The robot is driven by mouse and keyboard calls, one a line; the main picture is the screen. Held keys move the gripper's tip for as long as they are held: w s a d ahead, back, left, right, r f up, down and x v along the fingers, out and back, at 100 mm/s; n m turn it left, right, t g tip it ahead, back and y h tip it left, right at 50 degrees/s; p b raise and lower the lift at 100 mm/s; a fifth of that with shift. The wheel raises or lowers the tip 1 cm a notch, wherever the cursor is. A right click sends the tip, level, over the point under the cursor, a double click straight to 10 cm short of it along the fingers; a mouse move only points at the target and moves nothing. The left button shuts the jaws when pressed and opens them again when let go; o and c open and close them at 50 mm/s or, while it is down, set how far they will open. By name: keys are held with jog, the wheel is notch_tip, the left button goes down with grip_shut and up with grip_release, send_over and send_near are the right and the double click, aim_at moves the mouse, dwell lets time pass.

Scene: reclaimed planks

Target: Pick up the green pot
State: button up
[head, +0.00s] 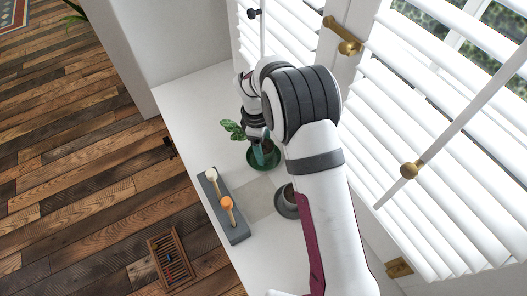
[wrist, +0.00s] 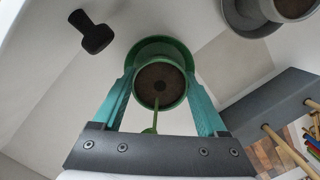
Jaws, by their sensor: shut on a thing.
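The green pot (wrist: 160,84) shows in the wrist view with dark soil and a green stem rising toward the camera. Its green saucer (wrist: 160,42) shows behind it; I cannot tell whether the pot touches it. My gripper (wrist: 165,90) has one teal finger on each side of the pot and is shut on it. In the head view, my gripper (head: 263,152) is over the green saucer (head: 265,165) on the white sill, with the leaves (head: 233,130) at its left. The arm and fingers mostly hide the pot there.
A grey pot and saucer (head: 284,207) stand nearby, partly behind my arm. A grey block (head: 240,235) holds sticks with a white and an orange top. White window blinds (head: 420,120) border the sill's right. A dark handle-like thing (wrist: 92,32) is in the wrist view.

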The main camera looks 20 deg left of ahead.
grip_shut()
notch_tip(320, 180, up, 13)
dwell(0.4)
notch_tip(320, 180, down, 10)
jog(key=n, duration=0.3)
jog(key=shift+r, duration=0.15)
jog(key=shift+f, duration=1.35)
